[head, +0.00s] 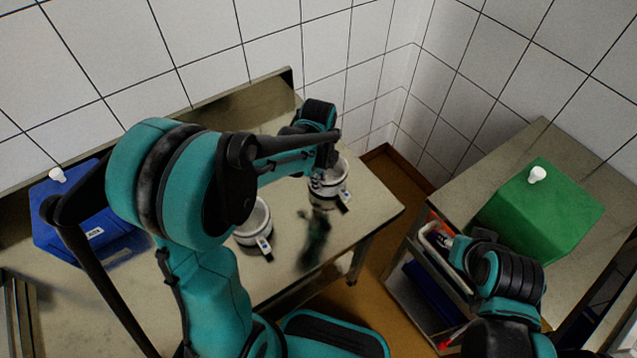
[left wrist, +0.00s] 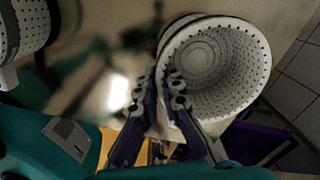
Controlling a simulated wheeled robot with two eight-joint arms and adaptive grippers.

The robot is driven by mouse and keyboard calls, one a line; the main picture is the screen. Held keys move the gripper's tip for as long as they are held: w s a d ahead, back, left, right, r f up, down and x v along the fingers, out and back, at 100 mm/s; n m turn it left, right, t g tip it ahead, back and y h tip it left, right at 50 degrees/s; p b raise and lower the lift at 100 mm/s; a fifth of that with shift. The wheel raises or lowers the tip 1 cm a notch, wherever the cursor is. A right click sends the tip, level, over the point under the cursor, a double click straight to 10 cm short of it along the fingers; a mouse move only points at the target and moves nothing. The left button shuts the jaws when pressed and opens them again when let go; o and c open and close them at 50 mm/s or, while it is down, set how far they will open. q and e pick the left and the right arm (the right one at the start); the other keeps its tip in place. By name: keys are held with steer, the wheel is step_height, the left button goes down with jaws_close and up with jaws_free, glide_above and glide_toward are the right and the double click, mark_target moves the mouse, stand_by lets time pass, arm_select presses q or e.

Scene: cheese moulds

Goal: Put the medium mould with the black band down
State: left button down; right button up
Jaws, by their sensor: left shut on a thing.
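My left gripper (head: 317,176) is shut on the rim of a white perforated mould (head: 338,172) over the right part of the steel table. In the left wrist view the fingers (left wrist: 175,95) grip the wall of this mould (left wrist: 225,85), and its open, empty inside shows. A dark band seems to run around its outside, but it is small and partly hidden. I cannot tell whether its base touches the table. A second white mould (head: 255,222) stands to the left, also at the left wrist view's edge (left wrist: 25,35). My right gripper (head: 440,238) is by the cart; its jaws are unclear.
The steel table (head: 375,213) has free room around the held mould. A blue canister (head: 75,225) stands at its left end. A green canister (head: 535,210) stands on the right-hand table, beside a cart with a blue bin (head: 432,290). Tiled walls close off the back.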

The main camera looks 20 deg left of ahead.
arm_select(q)
steer(key=shift+f, duration=0.15)
steer(key=c, duration=1.7)
jaws_free()
